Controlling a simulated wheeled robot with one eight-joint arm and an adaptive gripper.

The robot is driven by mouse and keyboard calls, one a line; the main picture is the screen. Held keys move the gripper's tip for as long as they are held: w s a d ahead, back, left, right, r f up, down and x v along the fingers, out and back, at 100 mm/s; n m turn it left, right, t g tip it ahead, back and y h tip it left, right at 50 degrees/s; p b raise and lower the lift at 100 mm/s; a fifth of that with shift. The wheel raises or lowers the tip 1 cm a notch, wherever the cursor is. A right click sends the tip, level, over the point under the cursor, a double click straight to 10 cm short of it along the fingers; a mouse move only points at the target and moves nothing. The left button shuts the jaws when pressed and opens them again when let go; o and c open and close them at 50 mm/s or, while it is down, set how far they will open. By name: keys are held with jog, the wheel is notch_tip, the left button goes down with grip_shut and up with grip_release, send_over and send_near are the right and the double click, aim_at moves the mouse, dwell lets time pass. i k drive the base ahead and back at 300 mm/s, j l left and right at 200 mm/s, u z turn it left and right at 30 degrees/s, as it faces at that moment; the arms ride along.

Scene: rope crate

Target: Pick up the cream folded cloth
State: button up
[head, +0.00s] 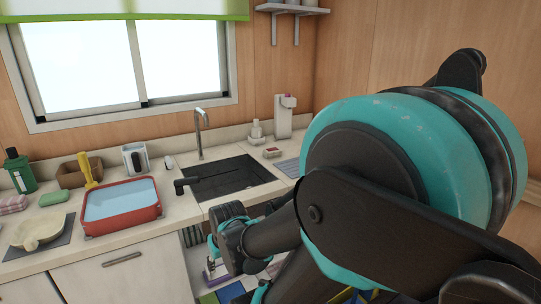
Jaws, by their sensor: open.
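I cannot make out a cream folded cloth for certain in the head view. Below the counter front, partly behind my arm, several small coloured items (222,291) show, among them green, blue and white ones. They are too small and too covered to tell apart. My arm fills the right half of the picture and reaches left and down in front of the cabinets. I cannot make out my gripper's fingers.
A red basin (122,224) with a light blue inside stands on the counter (180,222), left of the dark sink (232,178). A cream dish (38,231) lies on a grey mat at the left. A pink checked cloth (12,204) and a green bottle (20,172) stand behind.

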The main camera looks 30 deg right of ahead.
aim_at(269, 153)
jog(key=k+z, duration=0.1)
jog(key=z, duration=0.3)
jog(key=k+z, duration=0.1)
jog(key=z, duration=0.3)
